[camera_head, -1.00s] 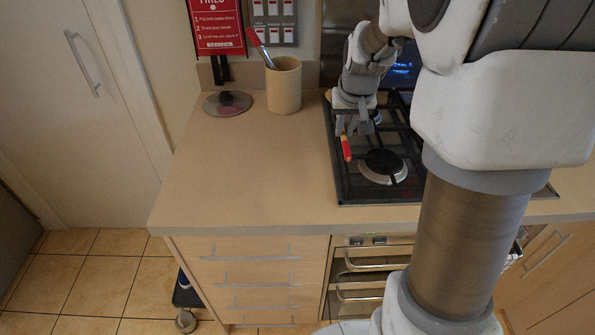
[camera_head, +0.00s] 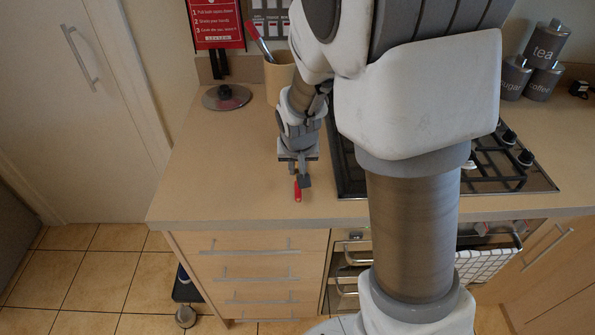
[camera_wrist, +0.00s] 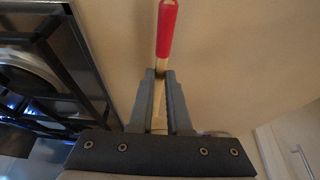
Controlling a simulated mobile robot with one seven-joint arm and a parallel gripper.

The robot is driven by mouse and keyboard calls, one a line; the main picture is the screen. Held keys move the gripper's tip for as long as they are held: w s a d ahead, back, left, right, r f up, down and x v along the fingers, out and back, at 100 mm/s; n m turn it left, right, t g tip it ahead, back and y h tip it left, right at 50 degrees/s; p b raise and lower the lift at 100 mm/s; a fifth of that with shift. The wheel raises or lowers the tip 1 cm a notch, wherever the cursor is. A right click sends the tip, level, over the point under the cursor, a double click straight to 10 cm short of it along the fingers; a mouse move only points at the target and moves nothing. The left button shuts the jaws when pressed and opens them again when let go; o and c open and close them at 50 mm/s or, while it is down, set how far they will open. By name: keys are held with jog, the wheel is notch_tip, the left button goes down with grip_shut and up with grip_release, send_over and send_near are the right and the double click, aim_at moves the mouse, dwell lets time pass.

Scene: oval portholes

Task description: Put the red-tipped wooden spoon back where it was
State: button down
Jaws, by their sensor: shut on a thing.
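The red-tipped wooden spoon (camera_wrist: 166,35) is between the two fingers of my gripper (camera_wrist: 164,76) in the wrist view, its red end pointing away past the fingertips. In the head view the red tip (camera_head: 298,191) sticks out below my gripper (camera_head: 300,178). My gripper is shut on the spoon over the counter, to the left of the hob. The rest of the spoon is hidden by the gripper. The tan utensil pot (camera_head: 279,76) stands at the back of the counter, partly behind my arm, with another red-handled utensil (camera_head: 261,40) leaning in it.
A glass lid (camera_head: 226,97) lies on the counter left of the pot. The black gas hob (camera_head: 350,170) is right of my gripper. Several canisters (camera_head: 541,60) stand at the back right. The counter's front left (camera_head: 210,180) is clear.

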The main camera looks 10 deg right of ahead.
jog(key=shift+f, duration=0.6)
jog(key=c, duration=0.9)
grip_release()
jog(key=shift+o, duration=0.2)
